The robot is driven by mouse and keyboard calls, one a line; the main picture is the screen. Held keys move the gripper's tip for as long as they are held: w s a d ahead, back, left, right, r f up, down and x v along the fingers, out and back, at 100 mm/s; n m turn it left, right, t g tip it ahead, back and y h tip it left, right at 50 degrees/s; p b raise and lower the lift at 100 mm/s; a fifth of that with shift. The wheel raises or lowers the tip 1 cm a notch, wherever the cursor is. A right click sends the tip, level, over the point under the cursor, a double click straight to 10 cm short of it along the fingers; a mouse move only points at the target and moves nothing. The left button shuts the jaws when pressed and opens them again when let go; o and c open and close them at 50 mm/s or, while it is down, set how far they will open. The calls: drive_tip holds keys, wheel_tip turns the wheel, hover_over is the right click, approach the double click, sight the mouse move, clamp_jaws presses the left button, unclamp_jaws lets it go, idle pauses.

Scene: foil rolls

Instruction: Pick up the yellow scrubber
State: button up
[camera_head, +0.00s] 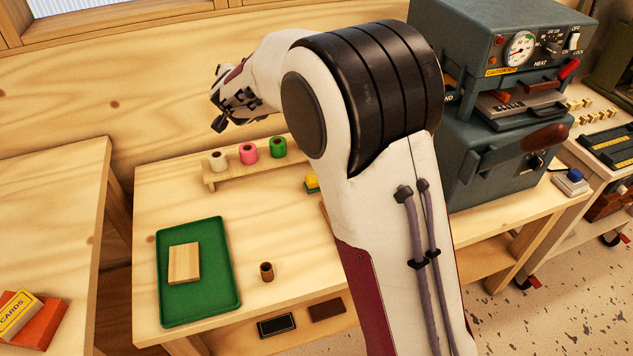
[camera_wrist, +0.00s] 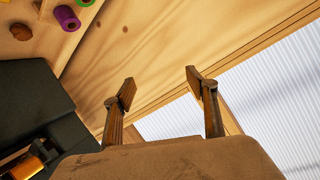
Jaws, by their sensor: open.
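My gripper (camera_head: 222,112) is raised above the back of the table, up and to the left of the scrubber. In the wrist view my gripper (camera_wrist: 160,88) is open, with nothing between its fingers. The scrubber cannot be made out in the wrist view.
A wooden rack (camera_head: 240,173) holds white, pink and green rolls. A green tray (camera_head: 233,290) with a wooden block (camera_head: 184,263) lies front left, near a brown roll (camera_head: 267,272). A large grey machine (camera_head: 500,150) stands right.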

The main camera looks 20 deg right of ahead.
drive_tip(key=w+d+f+m+h, duration=0.2)
drive_tip(key=w+f+h, duration=0.1)
drive_tip(key=f, duration=0.4)
drive_tip(key=s+d+f+m+g+h, duration=0.1)
drive_tip(key=s+d+f+g+h, duration=0.1)
drive_tip(key=f, duration=0.6)
drive_tip(key=s+d+f+m+g+h, duration=0.1)
drive_tip(key=s+f+g+h, duration=0.1)
drive_tip(key=f, duration=0.6)
drive_tip(key=s+d+f+m+g+h, duration=0.2)
drive_tip(key=s+f+g, duration=0.1)
drive_tip(key=f, duration=0.4)
drive_tip(key=shift+d+f+g+h, duration=0.35)
drive_tip(key=shift+f+g+h, duration=0.05)
drive_tip(key=shift+s+f, duration=0.25)
drive_tip(key=shift+f, duration=0.1)
drive_tip(key=shift+d, duration=0.1)
drive_tip(key=shift+x, duration=1.25)
